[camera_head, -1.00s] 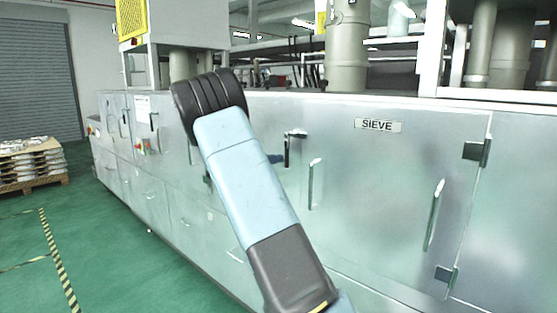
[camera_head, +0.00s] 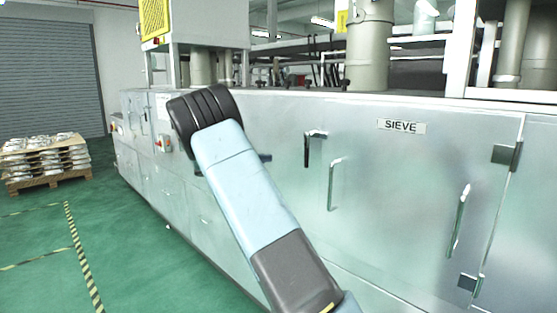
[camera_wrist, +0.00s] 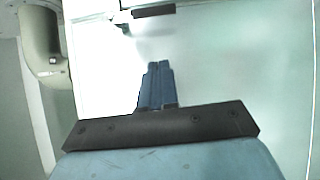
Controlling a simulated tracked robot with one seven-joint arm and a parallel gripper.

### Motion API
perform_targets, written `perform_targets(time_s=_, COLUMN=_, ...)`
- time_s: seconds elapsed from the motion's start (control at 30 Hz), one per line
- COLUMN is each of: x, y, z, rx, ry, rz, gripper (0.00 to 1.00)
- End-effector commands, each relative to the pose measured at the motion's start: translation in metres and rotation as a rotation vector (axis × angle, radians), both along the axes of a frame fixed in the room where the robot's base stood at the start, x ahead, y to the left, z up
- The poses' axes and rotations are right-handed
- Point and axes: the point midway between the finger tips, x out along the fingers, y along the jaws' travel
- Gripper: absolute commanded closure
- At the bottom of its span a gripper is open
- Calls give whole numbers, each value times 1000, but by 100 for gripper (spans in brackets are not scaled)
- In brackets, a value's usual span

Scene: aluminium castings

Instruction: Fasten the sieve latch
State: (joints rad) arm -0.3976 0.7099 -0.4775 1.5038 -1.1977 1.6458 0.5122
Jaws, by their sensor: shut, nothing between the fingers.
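The sieve door (camera_head: 385,190) is a grey metal panel under a SIEVE label (camera_head: 401,126) and looks closed. The latch (camera_head: 308,148) near its upper left edge has a black handle hanging down from a small bracket. In the wrist view a dark bar (camera_wrist: 153,12) at the top appears to be this handle. My gripper (camera_wrist: 159,66) shows there with its blue fingers together and empty, apart from the bar. In the head view only the blue tip of my gripper (camera_head: 265,157) shows past my arm, left of the latch and apart from it. My arm hides the rest.
Two upright pull handles (camera_head: 333,184) (camera_head: 458,220) stick out from the door, with hinges (camera_head: 507,154) at its right. A thick pipe (camera_head: 369,50) rises behind the cabinet. A loaded pallet (camera_head: 45,160) stands far left, with free green floor before it.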

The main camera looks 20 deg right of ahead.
Motion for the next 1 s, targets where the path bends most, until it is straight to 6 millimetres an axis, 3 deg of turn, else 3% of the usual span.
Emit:
perform_targets(time_s=0.3, x=6, y=22, z=-1, rx=0, ry=1, rz=-1, gripper=100)
perform_targets(time_s=0.8, x=4, y=19, z=0, rx=5, ry=1, rz=-4, gripper=100)
perform_targets(time_s=1.0, x=-19, y=4, z=8, rx=114, ry=-5, rz=-19, gripper=100)
